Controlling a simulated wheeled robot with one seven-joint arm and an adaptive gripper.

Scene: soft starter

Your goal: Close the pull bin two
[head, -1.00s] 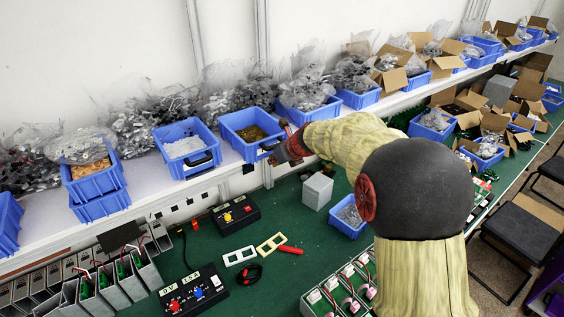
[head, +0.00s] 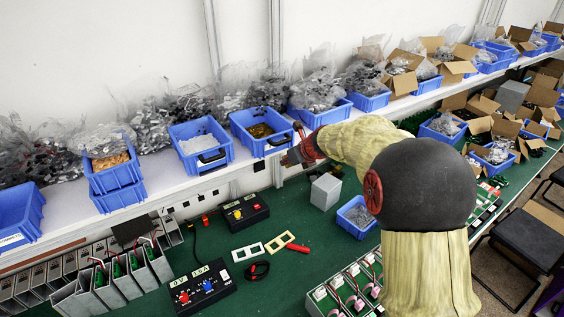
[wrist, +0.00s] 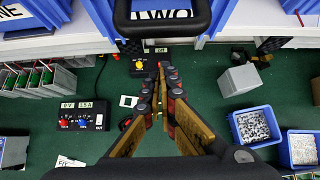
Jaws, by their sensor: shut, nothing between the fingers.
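Pull bin two is a blue bin (head: 238,136) with brass-coloured parts inside, on the white shelf in the head view. Its front reaches the shelf's front edge and carries a dark handle. In the wrist view its label reads TWO (wrist: 165,14), with the black handle (wrist: 160,28) across the top centre. My gripper (head: 288,159) is just in front of and below the bin's front right corner. In the wrist view my gripper (wrist: 162,66) is shut and empty, its fingertips below the handle in the picture. I cannot tell whether they touch the bin.
A blue bin with white parts (head: 185,150) stands to the left; another blue bin (head: 304,117) stands to the right. Below, the green bench (head: 233,222) holds a grey box (head: 325,192), a small blue bin (head: 344,222) and black power units (head: 238,212).

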